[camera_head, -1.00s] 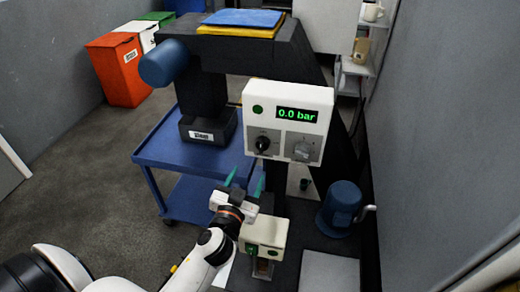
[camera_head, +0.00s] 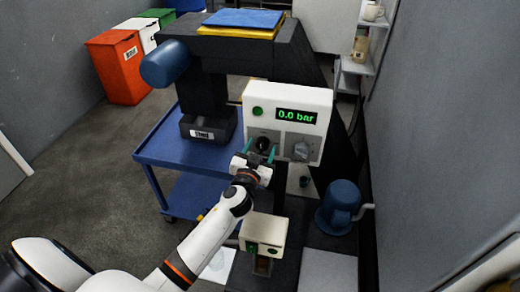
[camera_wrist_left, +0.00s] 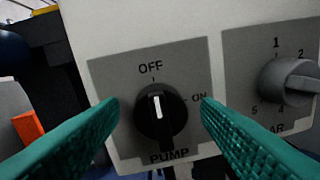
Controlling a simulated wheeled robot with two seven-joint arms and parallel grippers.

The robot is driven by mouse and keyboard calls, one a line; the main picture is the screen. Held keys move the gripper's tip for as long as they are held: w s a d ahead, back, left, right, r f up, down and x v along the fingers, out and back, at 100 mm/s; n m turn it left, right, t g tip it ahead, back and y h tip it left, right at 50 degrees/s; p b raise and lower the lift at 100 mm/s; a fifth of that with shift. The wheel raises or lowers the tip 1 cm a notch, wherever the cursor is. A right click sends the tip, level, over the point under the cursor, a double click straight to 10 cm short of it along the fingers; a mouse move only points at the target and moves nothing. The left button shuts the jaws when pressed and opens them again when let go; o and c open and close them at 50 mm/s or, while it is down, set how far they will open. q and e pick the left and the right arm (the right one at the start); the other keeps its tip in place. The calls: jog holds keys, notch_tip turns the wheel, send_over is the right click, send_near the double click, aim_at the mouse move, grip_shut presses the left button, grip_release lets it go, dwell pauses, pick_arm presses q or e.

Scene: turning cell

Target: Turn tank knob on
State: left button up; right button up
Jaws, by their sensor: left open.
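A white control box (camera_head: 262,98) carries a black knob (camera_head: 263,143) on a grey plate, marked OFF, ON and PUMP in the left wrist view. In that view the black knob (camera_wrist_left: 160,115) has its white mark pointing up toward OFF. No label reading "tank" shows. My left gripper (camera_head: 260,152) is open in front of the black knob. In the left wrist view its green fingers (camera_wrist_left: 160,110) stand one on each side of the knob, with gaps showing. Contact with the panel cannot be told. My right gripper is not in view.
A grey knob (camera_head: 300,150) with numbers sits right of the black one. The display (camera_head: 297,116) reads 0.0 bar, beside a green button (camera_head: 257,111). A smaller white box (camera_head: 264,232) stands below. A blue cart (camera_head: 165,150) is left, a blue motor-like part (camera_head: 340,205) right.

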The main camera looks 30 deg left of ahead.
pick_arm(q)
jog(key=c, duration=1)
jog(key=shift+m, duration=0.4)
jog(key=m+p, duration=0.1)
jog(key=m, duration=0.2)
jog(key=shift+r+m, duration=0.1)
jog(key=shift+m, duration=0.3)
jog(key=m+p, duration=0.1)
jog(key=m, duration=0.3)
jog(key=shift+d+g, duration=0.1)
jog(key=shift+g, duration=0.2)
jog(key=m+p, duration=0.1)
jog(key=m, duration=0.3)
jog(key=shift+m, duration=0.3)
jog(key=shift+d+f+m+y+p, duration=0.15)
jog(key=shift+m+y+p, duration=0.25)
jog(key=shift+m, duration=1.6)
